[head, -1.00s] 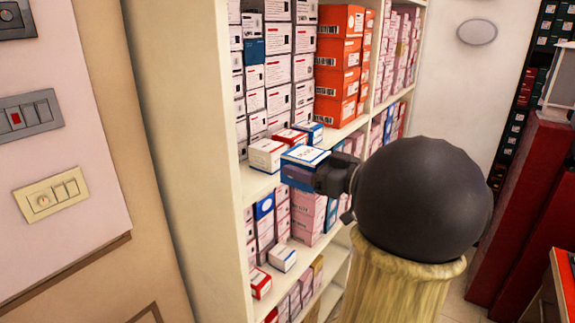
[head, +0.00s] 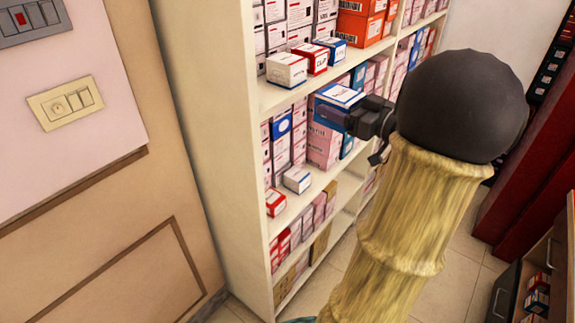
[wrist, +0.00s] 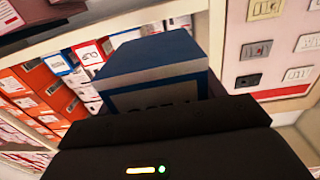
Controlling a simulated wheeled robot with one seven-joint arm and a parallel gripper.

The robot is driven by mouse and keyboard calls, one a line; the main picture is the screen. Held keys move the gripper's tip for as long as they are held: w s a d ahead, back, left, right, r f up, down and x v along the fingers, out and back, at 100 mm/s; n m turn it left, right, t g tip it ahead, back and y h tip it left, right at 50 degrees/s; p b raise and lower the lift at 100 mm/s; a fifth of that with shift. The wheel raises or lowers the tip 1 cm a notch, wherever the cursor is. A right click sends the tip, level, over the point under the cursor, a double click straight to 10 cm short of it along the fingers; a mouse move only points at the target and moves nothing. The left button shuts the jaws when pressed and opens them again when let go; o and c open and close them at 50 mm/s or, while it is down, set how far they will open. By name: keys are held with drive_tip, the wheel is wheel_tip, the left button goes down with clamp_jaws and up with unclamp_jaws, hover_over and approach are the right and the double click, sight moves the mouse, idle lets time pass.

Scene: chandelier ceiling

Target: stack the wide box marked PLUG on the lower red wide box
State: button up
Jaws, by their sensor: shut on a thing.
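My gripper (head: 352,117) is shut on a wide blue-and-white box (head: 340,95), held in front of the shelf unit just below the upper shelf's edge. In the wrist view the held box (wrist: 155,65) rises above my gripper (wrist: 165,115), with its dark blue side and part of a white label showing; its lettering is too cut off to read. The lower red wide box (head: 275,203) stands near the left end of a lower shelf, down and left of my gripper and well apart from it. Its top looks free.
A white box (head: 297,179) stands close to the right of the lower red box. White (head: 286,70), red (head: 311,58) and blue (head: 331,48) boxes stand on the upper shelf. The shelf unit's side panel (head: 215,150) is at the left. Pink boxes stand behind my gripper.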

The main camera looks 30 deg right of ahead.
drive_tip(key=s+d+f+m+h+b, duration=0.1)
drive_tip(key=f+b, duration=0.4)
drive_tip(key=f, duration=0.6)
drive_tip(key=s+d+f+h+b, duration=0.1)
drive_tip(key=s+d+f+b, duration=0.3)
drive_tip(key=f, duration=0.8)
drive_tip(key=s+d+f+m+h+b, duration=0.1)
drive_tip(key=f+b, duration=0.5)
drive_tip(key=f, duration=0.6)
drive_tip(key=shift+s+d+f+m+t+h, duration=0.25)
drive_tip(key=shift+s+d+t+h, duration=0.2)
drive_tip(key=shift+s+d, duration=0.45)
drive_tip(key=shift+w+d, duration=0.1)
drive_tip(key=shift+d, duration=0.1)
